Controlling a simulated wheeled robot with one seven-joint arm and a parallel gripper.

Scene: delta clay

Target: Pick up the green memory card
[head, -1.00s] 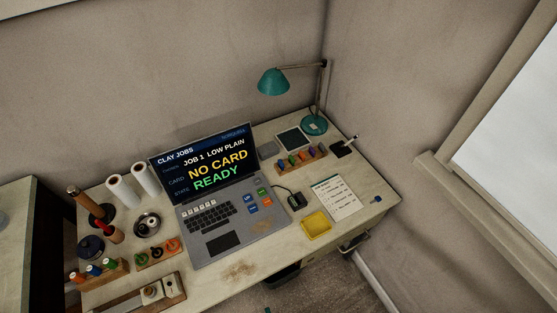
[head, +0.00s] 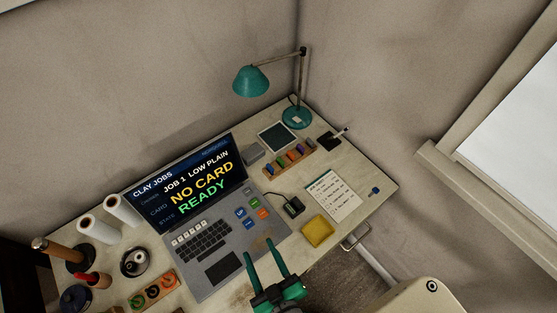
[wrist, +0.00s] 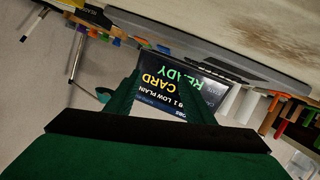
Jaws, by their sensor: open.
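A wooden rack (head: 290,172) at the right rear of the desk holds several small coloured pieces. One of them, near its left end, looks green (head: 281,160), but it is too small to tell for sure that it is the memory card. My gripper (head: 259,248) is open and empty at the front of the laptop (head: 211,270), well short of the rack. In the wrist view its dark green fingers stand apart, with the laptop screen (wrist: 165,85) upside down between them. The screen reads "NO CARD" and "READY".
A small black device (head: 292,206) with a cable, a yellow tray (head: 318,232) and a paper list (head: 336,196) lie right of the laptop. A teal lamp (head: 250,81) stands behind the rack. Paper rolls (head: 97,229) and tools crowd the left side.

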